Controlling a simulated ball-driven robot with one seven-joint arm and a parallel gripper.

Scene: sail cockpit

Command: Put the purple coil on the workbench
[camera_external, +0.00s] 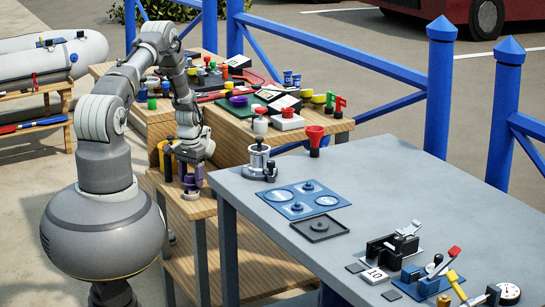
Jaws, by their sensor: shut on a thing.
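My gripper (191,178) points down over a low wooden shelf, left of the grey workbench (400,170). It is shut on a small purple thing (188,180), which looks like the purple coil; the fingers partly hide it. A small grey disc shows just below it, and I cannot tell whether the two touch.
Yellow and dark cylinders (163,155) stand beside my gripper.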

